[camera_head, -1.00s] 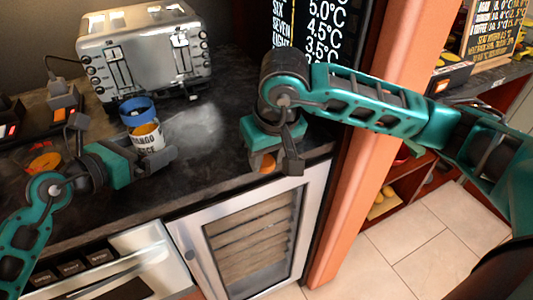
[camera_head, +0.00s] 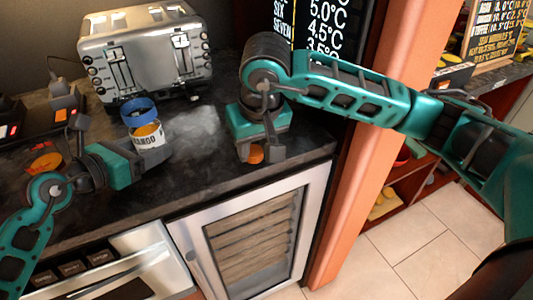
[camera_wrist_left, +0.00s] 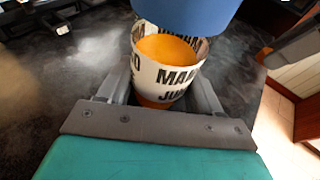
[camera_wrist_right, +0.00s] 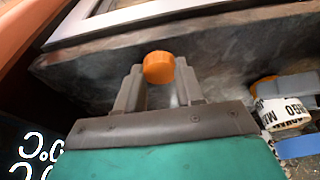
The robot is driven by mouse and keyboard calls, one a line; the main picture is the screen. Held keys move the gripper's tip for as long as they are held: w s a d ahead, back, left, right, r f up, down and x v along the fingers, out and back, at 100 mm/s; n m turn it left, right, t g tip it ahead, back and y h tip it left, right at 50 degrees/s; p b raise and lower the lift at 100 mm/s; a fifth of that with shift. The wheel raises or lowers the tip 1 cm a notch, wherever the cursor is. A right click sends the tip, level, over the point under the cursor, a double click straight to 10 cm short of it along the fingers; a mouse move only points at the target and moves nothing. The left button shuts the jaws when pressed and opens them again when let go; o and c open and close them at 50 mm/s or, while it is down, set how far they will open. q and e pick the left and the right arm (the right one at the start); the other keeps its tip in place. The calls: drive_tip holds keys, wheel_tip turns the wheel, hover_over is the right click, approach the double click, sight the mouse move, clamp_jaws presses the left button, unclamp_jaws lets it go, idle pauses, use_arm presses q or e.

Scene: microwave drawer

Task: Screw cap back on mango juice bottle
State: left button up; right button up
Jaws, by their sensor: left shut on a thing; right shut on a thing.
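The mango juice bottle (camera_head: 149,137) has a white label with black letters, orange contents and a blue upper part (camera_head: 138,111). It stands nearly upright over the counter in front of the toaster. My left gripper (camera_wrist_left: 160,92) is shut around the bottle's label; in the left wrist view the blue part fills the top edge. The orange cap (camera_wrist_right: 159,67) is between the fingertips of my right gripper (camera_wrist_right: 160,82), which is shut on it. In the head view the cap (camera_head: 256,156) is right of the bottle, apart from it, near the counter's front edge.
A silver toaster (camera_head: 145,50) stands behind the bottle. A black menu board (camera_head: 325,25) is at the back right, by an orange pillar (camera_head: 385,130). An orange-red item (camera_head: 46,162) lies at left. The counter between the grippers (camera_head: 195,165) is clear.

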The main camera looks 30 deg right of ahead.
drive_tip(key=w+a+r, duration=0.6)
drive_tip(key=w, duration=0.1)
wheel_tip(320, 180, up, 16)
drive_tip(key=n+y, duration=0.1)
drive_tip(key=n, duration=0.3)
hover_over(123, 70)
drive_tip(key=shift+s+d, duration=0.1)
drive_tip(key=shift+s, duration=0.25)
drive_tip(key=shift+f, duration=1.95)
drive_tip(key=shift+f, duration=0.75)
idle(0.4)
drive_tip(key=o, duration=1.3)
drive_tip(key=shift+o, duration=0.2)
